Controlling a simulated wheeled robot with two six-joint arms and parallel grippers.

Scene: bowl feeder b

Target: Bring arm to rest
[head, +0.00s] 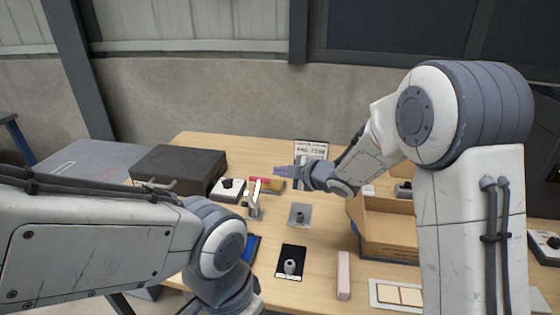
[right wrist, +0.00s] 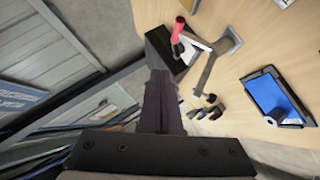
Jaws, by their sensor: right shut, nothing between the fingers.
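My right arm (head: 372,152) reaches in from the right and bends left over the table. Its gripper (head: 283,171) is shut and empty above the back middle of the table, pointing left. In the right wrist view the closed fingers (right wrist: 161,95) point up the picture with nothing between them. My left arm (head: 100,240) comes in from the left and bends down at the bottom edge. Its fingers are out of the frame.
The wooden table (head: 325,225) holds a dark case (head: 178,167), a cardboard box (head: 388,234), a black mat with a small grey part (head: 290,267), a pink block (head: 343,275) and a blue tablet (right wrist: 272,96). A metal stand (head: 254,205) is below my right gripper.

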